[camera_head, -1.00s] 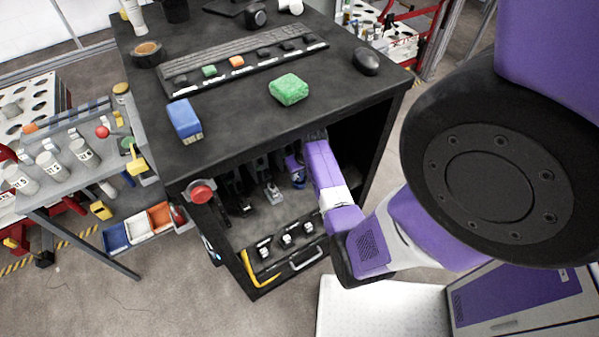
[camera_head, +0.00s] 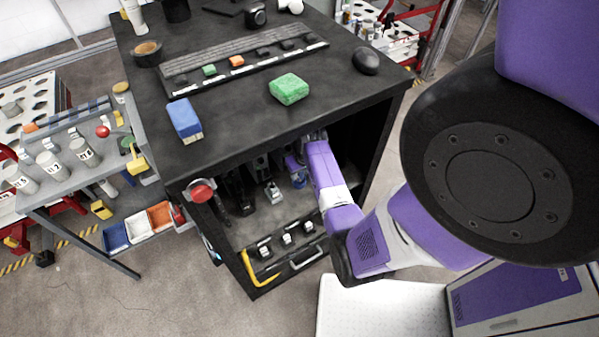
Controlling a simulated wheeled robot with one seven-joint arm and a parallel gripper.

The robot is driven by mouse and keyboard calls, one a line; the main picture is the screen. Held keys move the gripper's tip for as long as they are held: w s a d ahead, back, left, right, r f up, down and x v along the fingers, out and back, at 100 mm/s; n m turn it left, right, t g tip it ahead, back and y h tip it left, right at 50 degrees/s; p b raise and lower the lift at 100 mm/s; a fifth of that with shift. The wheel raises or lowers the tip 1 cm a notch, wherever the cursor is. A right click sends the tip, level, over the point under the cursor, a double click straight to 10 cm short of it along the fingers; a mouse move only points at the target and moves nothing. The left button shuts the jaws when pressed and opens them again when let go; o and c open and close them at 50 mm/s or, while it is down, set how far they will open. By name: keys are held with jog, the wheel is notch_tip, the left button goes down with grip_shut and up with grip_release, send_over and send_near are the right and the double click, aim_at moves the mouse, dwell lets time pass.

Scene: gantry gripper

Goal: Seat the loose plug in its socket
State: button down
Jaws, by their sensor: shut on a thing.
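My purple and white arm reaches from the right into the open front of the black cabinet. My gripper (camera_head: 296,172) is inside, under the cabinet top, small and partly hidden by shade and my own wrist. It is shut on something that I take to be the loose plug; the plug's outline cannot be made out. A row of dark and grey connector-like parts (camera_head: 271,191) stands left of my gripper at the back of the cabinet. Which of them is the socket, and whether the plug touches it, I cannot tell.
The black cabinet top (camera_head: 330,105) is close above my arm. It carries a green block (camera_head: 289,89), a blue block (camera_head: 184,120) and a mouse (camera_head: 366,61). A red button (camera_head: 201,191) is on the left post.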

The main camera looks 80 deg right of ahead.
jog(key=shift+f+b, duration=0.35)
jog(key=shift+f, duration=0.3)
jog(key=c, duration=1)
grip_release()
jog(key=shift+r, duration=0.1)
jog(key=v, duration=0.7)
jog(key=shift+r, duration=0.35)
jog(key=shift+a, duration=0.1)
